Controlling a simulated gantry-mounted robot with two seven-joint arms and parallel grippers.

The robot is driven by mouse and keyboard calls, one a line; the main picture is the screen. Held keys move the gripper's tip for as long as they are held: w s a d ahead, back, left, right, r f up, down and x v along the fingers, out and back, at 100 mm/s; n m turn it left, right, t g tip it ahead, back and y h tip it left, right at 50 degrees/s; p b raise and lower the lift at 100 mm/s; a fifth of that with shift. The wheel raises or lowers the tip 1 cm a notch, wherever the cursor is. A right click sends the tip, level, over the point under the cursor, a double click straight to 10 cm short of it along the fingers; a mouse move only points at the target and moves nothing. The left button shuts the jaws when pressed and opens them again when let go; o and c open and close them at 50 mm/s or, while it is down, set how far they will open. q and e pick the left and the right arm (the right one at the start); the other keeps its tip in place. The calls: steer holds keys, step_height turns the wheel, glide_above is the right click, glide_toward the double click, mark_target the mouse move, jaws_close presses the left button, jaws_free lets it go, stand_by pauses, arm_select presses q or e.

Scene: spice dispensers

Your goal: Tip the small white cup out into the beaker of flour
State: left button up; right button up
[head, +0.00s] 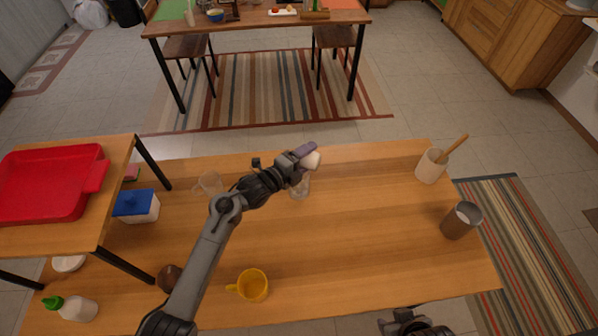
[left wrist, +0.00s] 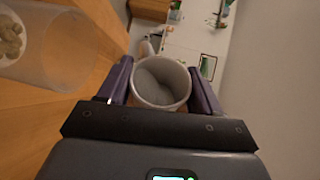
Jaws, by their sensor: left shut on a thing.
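My left gripper (head: 304,157) is shut on the small white cup (head: 313,160), above the middle of the table. In the left wrist view the white cup (left wrist: 161,82) sits between the two purple fingers, its mouth facing the camera; its inside looks pale grey, and I cannot tell what it holds. A grey beaker (head: 456,227) with white powder (head: 465,215), which looks like the flour, stands at the right of the table, well apart from the cup. My right gripper (head: 405,322) shows partly at the bottom edge; its fingers are unclear.
A clear glass (head: 299,187) stands just below the left gripper; pale lumps show inside it in the wrist view (left wrist: 60,50). A crock (head: 430,167) with a wooden spoon, a yellow mug (head: 254,287) and a glass mug (head: 208,184) stand around. The centre right is clear.

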arm_select(q)
steer(key=shift+w+a+n+b, duration=0.1)
steer(key=shift+n+b, duration=0.2)
steer(key=shift+b, duration=0.05)
steer(key=shift+a+n+h, duration=0.1)
steer(key=shift+n+h, duration=0.2)
stand_by(0.5)
steer(key=shift+w+a+r+n+t+b, duration=0.1)
steer(key=shift+n+t+b, duration=0.2)
steer(key=shift+n+b, duration=0.3)
stand_by(0.4)
steer(key=shift+a+h+b, duration=0.1)
steer(key=shift+h+b, duration=0.2)
steer(key=shift+b, duration=0.05)
steer(key=shift+w+a+n+t+h+b, duration=0.1)
steer(key=shift+a+n+t+h+b, duration=0.15)
steer(key=shift+n+b, duration=0.45)
steer(key=shift+w+a+n+t+h+b, duration=0.15)
steer(key=shift+n+t+b, duration=0.15)
steer(key=shift+n, duration=0.6)
stand_by(1.1)
steer(key=shift+n+b, duration=0.3)
steer(key=shift+n, duration=0.1)
